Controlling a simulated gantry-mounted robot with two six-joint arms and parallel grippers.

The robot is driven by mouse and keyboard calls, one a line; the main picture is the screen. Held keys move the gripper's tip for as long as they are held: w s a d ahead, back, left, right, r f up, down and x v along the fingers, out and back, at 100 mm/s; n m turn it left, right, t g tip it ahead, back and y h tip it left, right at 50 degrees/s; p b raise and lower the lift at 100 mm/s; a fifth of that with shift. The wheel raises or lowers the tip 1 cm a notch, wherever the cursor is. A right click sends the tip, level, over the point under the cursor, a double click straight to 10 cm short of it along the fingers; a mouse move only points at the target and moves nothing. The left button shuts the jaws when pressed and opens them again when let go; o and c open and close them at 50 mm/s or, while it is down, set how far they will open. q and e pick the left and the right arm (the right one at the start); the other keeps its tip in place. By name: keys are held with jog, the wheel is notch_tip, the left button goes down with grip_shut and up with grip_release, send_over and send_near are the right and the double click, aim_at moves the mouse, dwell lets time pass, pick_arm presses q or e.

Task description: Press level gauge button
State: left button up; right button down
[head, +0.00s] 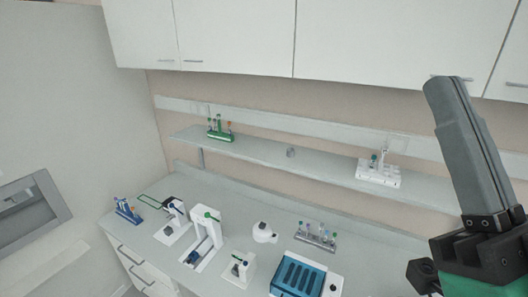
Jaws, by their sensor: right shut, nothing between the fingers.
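My right gripper (449,84) is large in the right of the head view, raised in front of the shelf and cupboards, with its grey fingers closed together and nothing between them. It is well apart from the bench devices. Several small devices stand on the bench: a white stand with a black part (173,219), a taller white frame (205,238) with a green knob, a small white device (239,268) and a white rounded device (263,233). I cannot tell which is the level gauge, and no button is clear at this size. My left gripper is out of view.
A blue slotted block (301,278) and a grey tube rack (316,238) stand at the bench's front right. A blue rack (127,211) is at its left end. The shelf (262,149) holds a green rack (220,134) and a white rack (378,173). Cupboards (235,35) hang above.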

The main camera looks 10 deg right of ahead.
jog(key=shift+f, duration=0.1)
dwell(0.7)
notch_tip(320, 180, down, 60)
jog(key=b, duration=6)
jog(key=shift+f+b, duration=0.25)
jog(key=shift+b, duration=0.1)
